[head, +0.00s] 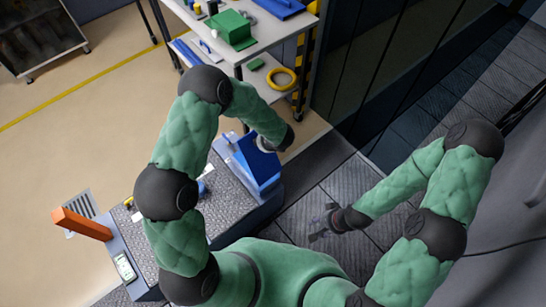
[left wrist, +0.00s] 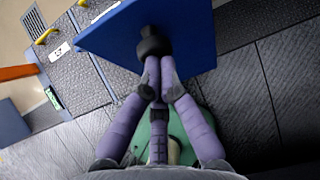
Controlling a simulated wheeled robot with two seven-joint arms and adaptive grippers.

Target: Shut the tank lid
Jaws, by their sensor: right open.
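The tank lid (head: 256,160) is a blue panel standing raised at the far end of the grey tank unit (head: 222,213). In the left wrist view, the lid (left wrist: 190,28) fills the upper middle, with a black rounded knob-like part. My left gripper (left wrist: 159,64) has its purple-grey fingers drawn together, their tips at this black part; I cannot tell whether they hold it or only touch it. My right gripper (head: 322,225) is open and empty above the dark floor, right of the tank unit.
An orange upright bar (head: 82,224) stands at the unit's near left corner. A shelf table (head: 262,28) at the back carries a green block and blue items, with a yellow ring (head: 281,79) below. The tiled floor (head: 345,190) right of the unit is clear.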

